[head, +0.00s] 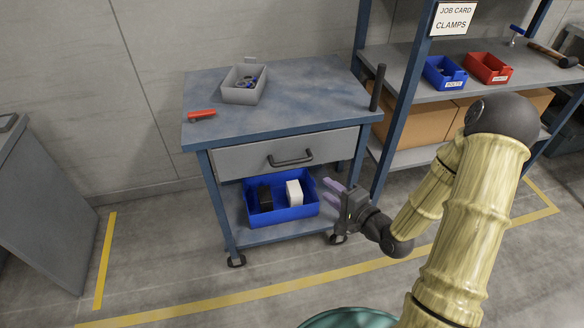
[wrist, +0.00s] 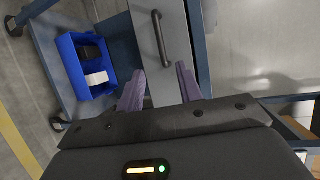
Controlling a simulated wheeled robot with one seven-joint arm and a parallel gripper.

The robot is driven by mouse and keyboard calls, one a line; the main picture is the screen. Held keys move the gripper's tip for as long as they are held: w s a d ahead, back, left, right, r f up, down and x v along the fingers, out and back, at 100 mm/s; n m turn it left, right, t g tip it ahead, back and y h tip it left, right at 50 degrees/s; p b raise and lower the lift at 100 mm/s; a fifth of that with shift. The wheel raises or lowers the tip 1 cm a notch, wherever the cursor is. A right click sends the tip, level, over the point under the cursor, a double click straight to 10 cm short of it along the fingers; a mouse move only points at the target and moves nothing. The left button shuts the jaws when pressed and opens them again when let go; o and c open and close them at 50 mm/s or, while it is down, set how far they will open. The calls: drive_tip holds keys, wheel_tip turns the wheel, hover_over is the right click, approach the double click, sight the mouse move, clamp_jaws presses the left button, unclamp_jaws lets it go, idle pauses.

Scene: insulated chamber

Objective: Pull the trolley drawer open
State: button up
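The blue trolley (head: 290,115) stands against the wall, with a grey drawer (head: 240,160) under its top. The drawer front looks flush with the frame, so it appears shut. A dark bar handle (head: 290,159) is on the drawer front; it also shows in the wrist view (wrist: 160,40), beyond the fingertips. My gripper (head: 327,191) is in front of the trolley, to the right of the handle and lower in the picture. Its two purple fingers are apart with nothing between them, as the wrist view (wrist: 160,76) shows. The gripper does not touch the handle.
A blue bin (head: 282,212) with a black and a white item sits on the trolley's lower shelf. A grey bin (head: 244,84) and a red-handled tool (head: 201,114) lie on top. A shelving rack (head: 400,100) stands close at right. Floor in front is clear.

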sight(294, 164)
drive_tip(key=b+x, duration=0.2)
drive_tip(key=x, duration=1.5)
drive_tip(key=shift+w+a, duration=0.15)
clamp_jaws()
